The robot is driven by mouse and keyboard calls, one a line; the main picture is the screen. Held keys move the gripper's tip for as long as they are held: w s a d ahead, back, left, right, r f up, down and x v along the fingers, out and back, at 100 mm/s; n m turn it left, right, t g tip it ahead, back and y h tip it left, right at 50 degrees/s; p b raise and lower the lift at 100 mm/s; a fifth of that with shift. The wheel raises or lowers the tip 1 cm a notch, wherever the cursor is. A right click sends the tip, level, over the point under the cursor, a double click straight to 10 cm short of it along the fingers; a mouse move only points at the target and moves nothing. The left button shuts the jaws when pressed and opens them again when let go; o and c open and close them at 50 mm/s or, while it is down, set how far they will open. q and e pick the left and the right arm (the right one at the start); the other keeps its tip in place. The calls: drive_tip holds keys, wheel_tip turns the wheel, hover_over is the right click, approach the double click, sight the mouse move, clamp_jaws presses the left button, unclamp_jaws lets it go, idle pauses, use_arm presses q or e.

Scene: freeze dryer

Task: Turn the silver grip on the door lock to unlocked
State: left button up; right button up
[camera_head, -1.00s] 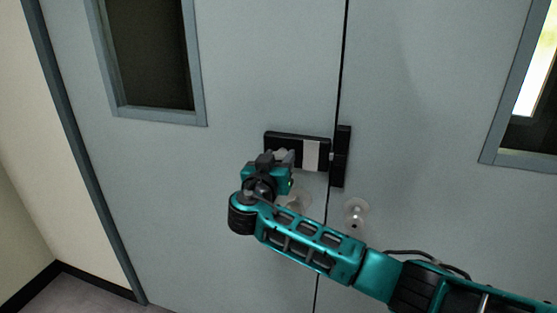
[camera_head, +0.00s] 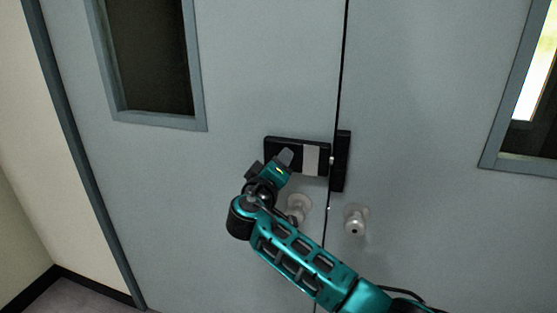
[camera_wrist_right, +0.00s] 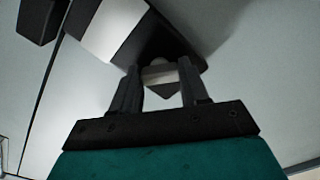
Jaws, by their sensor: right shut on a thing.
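The door lock (camera_head: 322,144) is a black box with a pale plate on its right part, mounted on the left door leaf beside the seam. In the wrist view the lock (camera_wrist_right: 160,38) fills the top middle. My right gripper (camera_head: 284,158) is at the left part of the lock and tilted. In the wrist view its fingers (camera_wrist_right: 160,88) stand on both sides of the silver grip (camera_wrist_right: 160,74) and are shut on it. In the head view the gripper hides the grip. My left gripper is not in view.
A black catch (camera_head: 341,160) sits on the right door leaf beside the lock. Two round knobs, left (camera_head: 299,207) and right (camera_head: 355,220), stick out below. Windows are set in both leaves. The door face around the lock is otherwise clear.

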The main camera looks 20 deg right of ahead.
drive_tip(key=shift+n+p, duration=0.95)
drive_tip(key=shift+n, duration=2.65)
drive_tip(key=o, duration=1.1)
drive_tip(key=shift+c, duration=0.2)
drive_tip(key=shift+s, duration=0.1)
drive_tip(key=v, duration=1.3)
drive_tip(key=shift+b, duration=0.4)
